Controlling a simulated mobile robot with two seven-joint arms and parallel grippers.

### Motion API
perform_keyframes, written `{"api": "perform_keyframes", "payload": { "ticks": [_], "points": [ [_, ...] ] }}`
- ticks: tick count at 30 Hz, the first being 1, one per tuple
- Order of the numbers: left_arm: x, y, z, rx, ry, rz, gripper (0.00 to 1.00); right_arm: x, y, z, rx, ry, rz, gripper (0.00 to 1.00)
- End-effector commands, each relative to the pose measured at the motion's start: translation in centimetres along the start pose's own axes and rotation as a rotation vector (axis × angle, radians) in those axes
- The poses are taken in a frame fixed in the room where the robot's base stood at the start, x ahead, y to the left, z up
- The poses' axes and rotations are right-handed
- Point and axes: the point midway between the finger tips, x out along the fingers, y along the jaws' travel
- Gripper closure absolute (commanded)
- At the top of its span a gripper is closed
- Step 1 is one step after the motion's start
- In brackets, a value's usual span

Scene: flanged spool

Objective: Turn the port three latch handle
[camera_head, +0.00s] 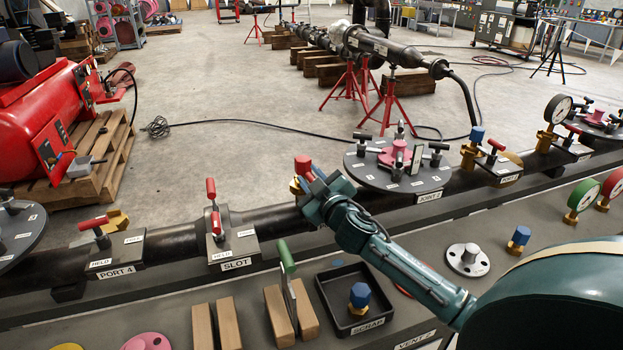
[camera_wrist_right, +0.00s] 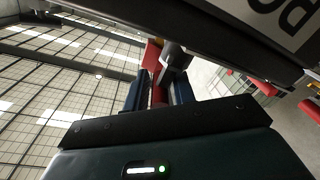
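In the right wrist view, a red handle (camera_wrist_right: 157,88) on a dark latch stem (camera_wrist_right: 176,58) lies between the two blue fingers of my right gripper (camera_wrist_right: 159,92). The fingers flank the handle closely and appear shut on it. My left gripper is not in view.
The SLOT block (camera_head: 233,254) and PORT 4 block (camera_head: 115,258) with red handles are to the left. The JOINT 2 disc (camera_head: 372,172) with several clamps is close at right. In front are the SCRAP tray (camera_head: 330,300) and wooden blocks (camera_head: 278,312).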

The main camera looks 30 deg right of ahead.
Motion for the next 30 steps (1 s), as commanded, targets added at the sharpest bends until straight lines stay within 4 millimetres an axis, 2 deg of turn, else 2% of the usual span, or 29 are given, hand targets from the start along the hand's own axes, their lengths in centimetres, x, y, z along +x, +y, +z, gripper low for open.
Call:
{"api": "perform_keyframes", "payload": {
  "ticks": [1, 9, 30],
  "points": [
    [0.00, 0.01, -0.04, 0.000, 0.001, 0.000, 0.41, -0.01, -0.01, 0.00, 0.000, 0.000, 0.000, 0.78],
    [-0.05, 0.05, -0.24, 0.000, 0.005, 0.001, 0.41, -0.02, -0.01, 0.00, 0.000, 0.000, 0.000, 1.00],
    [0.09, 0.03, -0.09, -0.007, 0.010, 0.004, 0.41, -0.03, 0.09, 0.03, -0.001, -0.060, 0.091, 1.00]
  ]
}}
